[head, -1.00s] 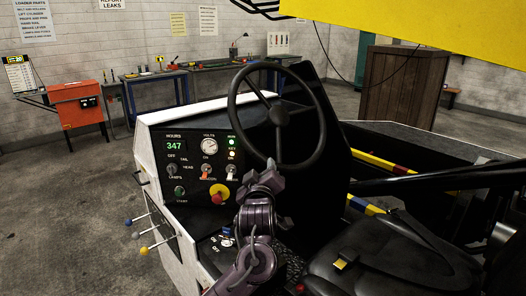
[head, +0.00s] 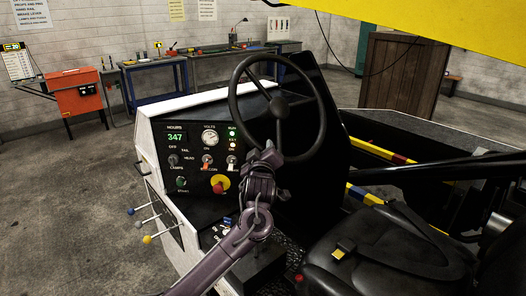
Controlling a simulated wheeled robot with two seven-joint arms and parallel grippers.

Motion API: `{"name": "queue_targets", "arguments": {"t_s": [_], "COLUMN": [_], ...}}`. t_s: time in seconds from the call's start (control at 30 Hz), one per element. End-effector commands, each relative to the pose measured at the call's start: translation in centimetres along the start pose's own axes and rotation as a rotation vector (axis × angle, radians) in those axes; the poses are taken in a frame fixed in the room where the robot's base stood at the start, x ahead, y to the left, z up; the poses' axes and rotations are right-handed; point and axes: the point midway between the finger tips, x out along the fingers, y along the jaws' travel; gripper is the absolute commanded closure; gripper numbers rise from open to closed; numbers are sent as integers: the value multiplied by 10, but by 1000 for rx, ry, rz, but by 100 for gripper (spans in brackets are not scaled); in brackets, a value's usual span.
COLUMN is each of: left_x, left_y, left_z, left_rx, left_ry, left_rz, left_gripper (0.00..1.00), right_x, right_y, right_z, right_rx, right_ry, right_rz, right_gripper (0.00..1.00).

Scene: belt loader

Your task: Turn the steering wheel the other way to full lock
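The black steering wheel (head: 233,107) stands on the dark column of the white-sided loader. Its hub (head: 281,106) carries several spokes, one pointing down. My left gripper (head: 268,154) is at the bottom of the wheel rim, overlapping it in the head view, with its arm coming up from the lower edge. Its fingers are dark and small against the wheel, so I cannot tell whether they close around the rim or only lie beside it. My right gripper is not in view.
The control panel (head: 188,155) with switches and a red-yellow stop button (head: 219,184) is just left of the gripper. Levers with coloured knobs (head: 147,239) stick out at the left side. The black seat (head: 385,250) is at the lower right.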

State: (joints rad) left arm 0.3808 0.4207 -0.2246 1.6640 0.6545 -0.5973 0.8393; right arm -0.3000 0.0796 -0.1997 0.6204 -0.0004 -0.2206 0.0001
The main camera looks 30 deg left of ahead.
Motion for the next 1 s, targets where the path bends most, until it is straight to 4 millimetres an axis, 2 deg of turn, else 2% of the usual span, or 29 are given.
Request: {"name": "queue_targets", "arguments": {"t_s": [0.03,0.23,1.0], "left_x": [0,0,0], "left_y": [-1,-2,-5], "left_z": [0,1,4], "left_rx": [0,1,7], "left_ry": [0,-1,-6], "left_rz": [-2,-4,-12], "left_gripper": [73,99,100], "right_x": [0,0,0], "right_y": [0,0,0], "right_z": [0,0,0], "right_rx": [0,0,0], "right_ry": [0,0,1], "right_rz": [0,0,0], "right_gripper": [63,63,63]}}
